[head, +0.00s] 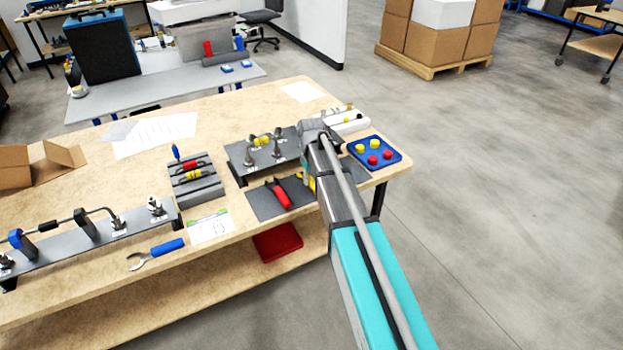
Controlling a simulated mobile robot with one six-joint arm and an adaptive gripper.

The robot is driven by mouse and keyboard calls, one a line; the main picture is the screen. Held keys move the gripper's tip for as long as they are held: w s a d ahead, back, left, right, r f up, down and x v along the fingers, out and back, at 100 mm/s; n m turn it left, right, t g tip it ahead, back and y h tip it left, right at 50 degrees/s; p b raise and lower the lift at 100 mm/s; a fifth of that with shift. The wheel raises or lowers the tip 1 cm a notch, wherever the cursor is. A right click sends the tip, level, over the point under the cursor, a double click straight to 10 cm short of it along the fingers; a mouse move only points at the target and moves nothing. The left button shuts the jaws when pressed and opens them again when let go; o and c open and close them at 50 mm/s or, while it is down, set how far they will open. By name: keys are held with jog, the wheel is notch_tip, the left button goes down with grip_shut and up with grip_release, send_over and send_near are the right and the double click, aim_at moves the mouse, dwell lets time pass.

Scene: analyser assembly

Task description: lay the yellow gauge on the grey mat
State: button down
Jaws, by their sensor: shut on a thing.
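A small yellow piece (311,183), which looks like the yellow gauge, shows at the left edge of my arm. My gripper (308,174) is shut on it, though my arm hides most of the fingers and the piece. The dark grey mat (261,206) lies flat near the front edge of the table, below and to the left of the gripper. A red-handled piece (281,196) lies on the mat. The yellow piece is over or just beside the mat's right part; I cannot tell whether it touches.
A grey fixture plate (241,155) with clamps stands behind the mat. A blue tray (394,154) with red and yellow round pieces is to the right. A grey block (201,192) with red and yellow pieces, blue-handled pliers (163,249) and a long clamp rail (70,245) are left.

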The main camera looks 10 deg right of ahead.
jog(key=shift+f, duration=0.2)
jog(key=shift+c, duration=1.7)
grip_release()
jog(key=shift+r, duration=0.15)
notch_tip(320, 180, up, 7)
jog(key=p, duration=0.7)
jog(key=shift+r, duration=0.15)
jog(key=w+d+r+p, duration=0.2)
jog(key=d+r+p, duration=0.1)
jog(key=r+p, duration=0.7)
jog(key=shift+w+d, duration=0.15)
jog(key=shift+w, duration=0.15)
